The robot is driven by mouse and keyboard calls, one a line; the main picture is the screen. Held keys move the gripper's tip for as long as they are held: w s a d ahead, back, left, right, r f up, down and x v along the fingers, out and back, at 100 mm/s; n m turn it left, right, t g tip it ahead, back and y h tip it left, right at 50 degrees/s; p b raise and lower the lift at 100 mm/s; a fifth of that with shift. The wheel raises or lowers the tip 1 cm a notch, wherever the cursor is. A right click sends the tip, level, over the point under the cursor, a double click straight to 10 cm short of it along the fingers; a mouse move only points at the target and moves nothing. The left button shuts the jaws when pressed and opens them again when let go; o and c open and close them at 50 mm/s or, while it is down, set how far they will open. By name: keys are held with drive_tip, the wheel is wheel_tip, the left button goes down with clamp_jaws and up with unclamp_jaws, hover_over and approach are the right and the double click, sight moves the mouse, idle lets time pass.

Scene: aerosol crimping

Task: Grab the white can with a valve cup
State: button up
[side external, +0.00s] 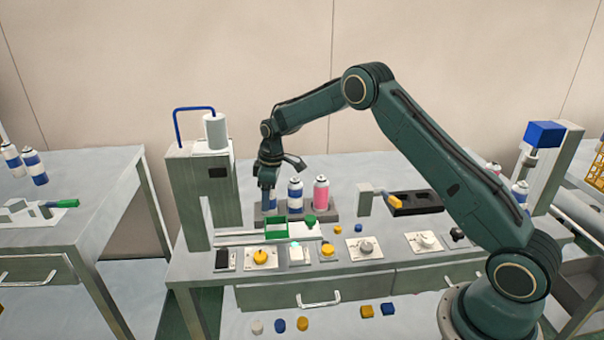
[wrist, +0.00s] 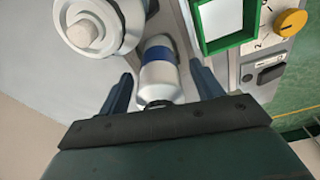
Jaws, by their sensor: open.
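A white can with a blue band stands at the left end of the grey rack, partly hidden by my gripper (side external: 267,185) in the side external view. In the wrist view this white can (wrist: 161,77) lies between the two spread fingers of my gripper (wrist: 163,88), with a visible gap on each side. A dark part shows at its near end, partly covered by the gripper body, so I cannot make out the valve cup clearly. Another white can with a blue band (side external: 295,197) stands to its right, and a pink can (side external: 321,194) stands beyond that.
The grey rack (side external: 333,215) sits on the bench behind a green frame (side external: 276,229). A grey machine column with a white cylinder (side external: 215,131) rises left of my gripper. Knobs and switches line the bench front. A black tray (side external: 415,202) lies to the right.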

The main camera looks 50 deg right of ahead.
idle(0.4)
drive_tip(key=c, duration=1.2)
drive_tip(key=shift+r, duration=0.1)
wheel_tip(320, 180, up, 20)
drive_tip(key=shift+f, duration=0.1)
idle(0.3)
